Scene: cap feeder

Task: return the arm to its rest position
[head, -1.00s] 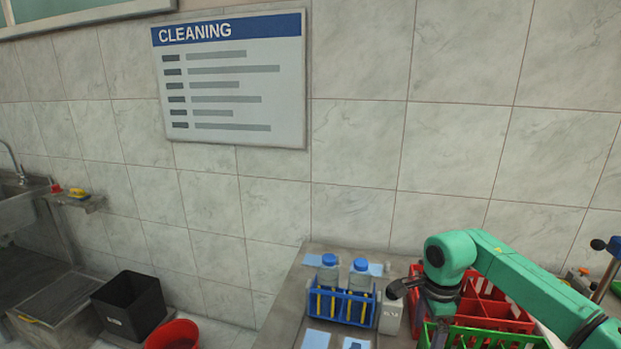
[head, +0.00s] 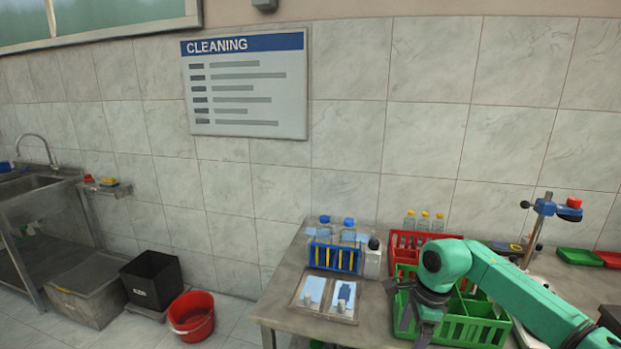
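My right arm (head: 505,285), green, comes in from the right edge and bends down at its wrist above the table. My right gripper (head: 415,318), dark grey, points down over the left part of a green crate (head: 470,331). Its two fingers look spread apart, and I see nothing held between them. The gripper hides part of the crate; I cannot tell whether they touch. My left gripper is not in view.
The steel table (head: 281,292) holds a blue rack (head: 334,259) with two bottles, a white bottle (head: 372,262), a tray (head: 328,315) and a red crate (head: 401,240). A clamp stand (head: 533,235) stands right. A red bucket (head: 191,318) and black bin (head: 152,281) stand left.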

